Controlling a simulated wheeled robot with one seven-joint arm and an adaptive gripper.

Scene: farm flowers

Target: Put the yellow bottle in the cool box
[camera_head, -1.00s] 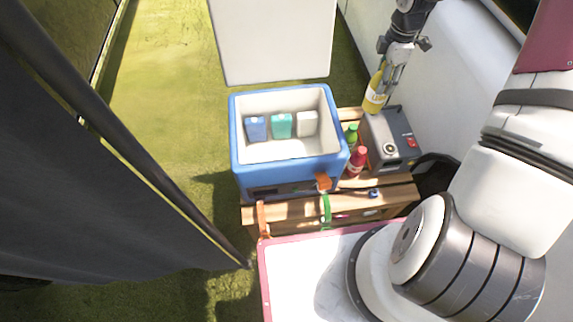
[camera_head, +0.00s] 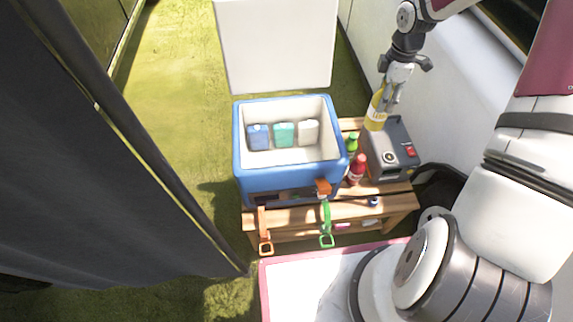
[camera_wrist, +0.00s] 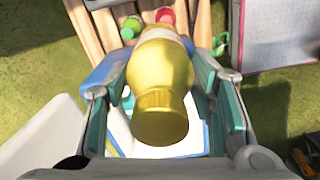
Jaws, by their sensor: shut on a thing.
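The yellow bottle (camera_head: 375,112) is in my gripper (camera_head: 388,98), behind and right of the cool box in the head view. In the wrist view the bottle (camera_wrist: 162,80) lies between the fingers of my gripper (camera_wrist: 163,95), its gold cap towards the camera. The cool box (camera_head: 290,183) is blue with a white inside and stands open on a wooden bench. Its white lid (camera_head: 277,45) stands up at the back. Inside are a blue pack (camera_head: 258,136), a teal pack (camera_head: 284,133) and a white pack (camera_head: 308,131).
A green bottle (camera_head: 351,143) and a red bottle (camera_head: 357,170) stand right of the box. A grey device (camera_head: 390,160) is beside them on the wooden bench (camera_head: 290,217). A white vehicle wall (camera_head: 470,85) bounds the right; grass is open at left.

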